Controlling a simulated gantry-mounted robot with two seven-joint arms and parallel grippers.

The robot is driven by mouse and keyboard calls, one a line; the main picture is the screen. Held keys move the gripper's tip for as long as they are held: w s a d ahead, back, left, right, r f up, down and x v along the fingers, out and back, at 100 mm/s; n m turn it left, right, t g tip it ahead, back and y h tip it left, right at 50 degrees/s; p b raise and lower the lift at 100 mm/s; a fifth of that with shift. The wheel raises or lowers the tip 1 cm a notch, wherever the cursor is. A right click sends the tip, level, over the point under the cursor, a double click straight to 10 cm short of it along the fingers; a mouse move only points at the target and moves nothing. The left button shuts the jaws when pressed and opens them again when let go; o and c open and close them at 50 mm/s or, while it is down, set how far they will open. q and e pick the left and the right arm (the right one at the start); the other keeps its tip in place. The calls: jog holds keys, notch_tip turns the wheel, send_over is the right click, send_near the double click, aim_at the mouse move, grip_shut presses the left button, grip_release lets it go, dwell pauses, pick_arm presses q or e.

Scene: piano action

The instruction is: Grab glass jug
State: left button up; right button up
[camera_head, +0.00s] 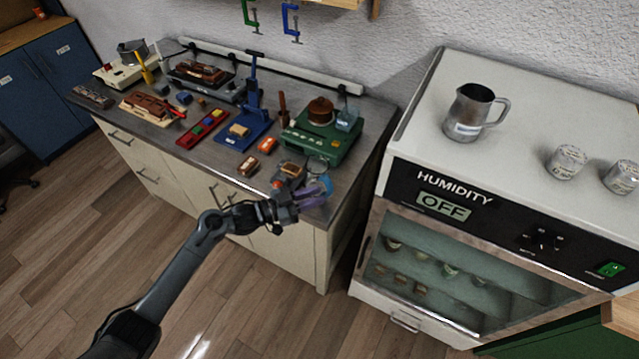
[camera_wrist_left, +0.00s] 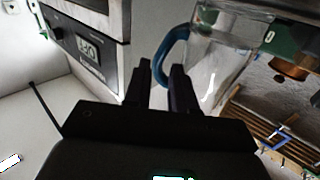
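The glass jug (camera_head: 317,166) is clear with a blue handle and stands at the front right corner of the grey workbench. It also shows large in the left wrist view (camera_wrist_left: 222,62), with its blue handle (camera_wrist_left: 172,48) toward the fingers. My left gripper (camera_head: 314,195) is at the handle, and its fingers partly hide the jug in the head view. In the left wrist view the two dark fingers (camera_wrist_left: 163,78) stand apart with the lower part of the handle between them. I cannot tell whether they touch it. My right gripper is not in view.
A green device (camera_head: 318,140) with a brown pot stands behind the jug. Small orange and brown blocks (camera_head: 267,145) lie to the left. A white humidity cabinet (camera_head: 400,170) stands to the right across a narrow gap, with a metal pitcher (camera_head: 470,115) on top.

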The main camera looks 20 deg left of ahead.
pick_arm(q)
jog(key=shift+x, duration=1.4)
jog(key=shift+s, duration=0.1)
grip_shut()
jog(key=shift+f, duration=0.2)
jog(key=shift+r, duration=0.2)
